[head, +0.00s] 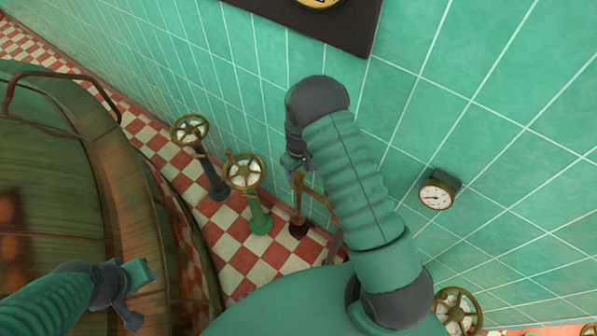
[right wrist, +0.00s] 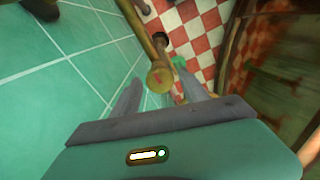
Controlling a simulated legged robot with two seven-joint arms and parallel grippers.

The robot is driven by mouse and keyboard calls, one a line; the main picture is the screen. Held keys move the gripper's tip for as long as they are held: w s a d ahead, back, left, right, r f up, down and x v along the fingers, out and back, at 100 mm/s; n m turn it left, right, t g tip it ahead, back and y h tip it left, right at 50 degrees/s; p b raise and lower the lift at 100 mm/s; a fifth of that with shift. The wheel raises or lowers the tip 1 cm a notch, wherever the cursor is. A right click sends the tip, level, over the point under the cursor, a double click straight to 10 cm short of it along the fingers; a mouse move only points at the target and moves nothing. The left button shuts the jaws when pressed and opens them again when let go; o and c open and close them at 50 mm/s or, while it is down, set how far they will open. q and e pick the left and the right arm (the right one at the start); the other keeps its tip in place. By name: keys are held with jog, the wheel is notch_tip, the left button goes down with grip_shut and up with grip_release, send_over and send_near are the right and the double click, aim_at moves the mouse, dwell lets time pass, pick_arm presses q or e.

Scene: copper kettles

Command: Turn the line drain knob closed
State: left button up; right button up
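No label names the line drain knob. In the right wrist view a brass round cap (right wrist: 160,76) with a small red mark sits on a brass pipe (right wrist: 139,27), ahead of my right gripper (right wrist: 160,98). Its two grey fingers are spread apart, with the cap between their tips in the picture; I see no grip on it. In the head view my right gripper (head: 296,162) is small and partly hidden beside a brass fitting (head: 300,184) on a dark-based post. My left gripper (head: 137,290) is open and empty at lower left, in front of the large copper kettle (head: 40,190).
Two spoked handwheels (head: 190,130) (head: 245,171) stand on floor posts left of the right gripper. Another wheel (head: 457,312) is at lower right. A dial gauge (head: 438,194) hangs on the green tiled wall (head: 480,120). Checkered floor (head: 240,260) shows between kettle and wall.

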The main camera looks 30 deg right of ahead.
grip_shut()
dwell(0.3)
jog(key=m, duration=0.8)
jog(key=shift+m, duration=0.3)
jog(key=m, duration=0.9)
jog(key=shift+m, duration=0.3)
